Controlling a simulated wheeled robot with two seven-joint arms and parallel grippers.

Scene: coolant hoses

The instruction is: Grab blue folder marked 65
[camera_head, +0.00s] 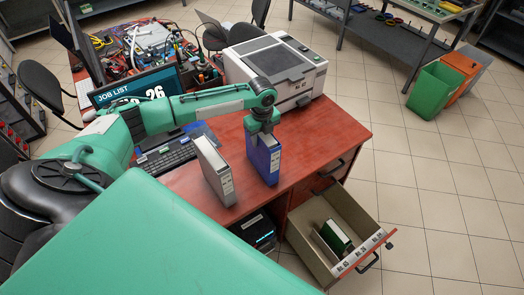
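A blue folder (263,160) with a pale label on its spine stands upright near the front edge of the red desk (320,134). The label is too small to read. My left gripper (262,134) points down at the top of the blue folder and overlaps it. Its fingertips are too small and dark to show whether they have closed on the folder. A grey-white folder (213,172) stands upright to the left of the blue one, with a gap between them. My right gripper is not in view.
A printer (275,68) stands behind the folders. A keyboard (165,158) and a monitor (140,88) are to the left. An open drawer (310,220) with a green folder (336,237) juts out at the front right.

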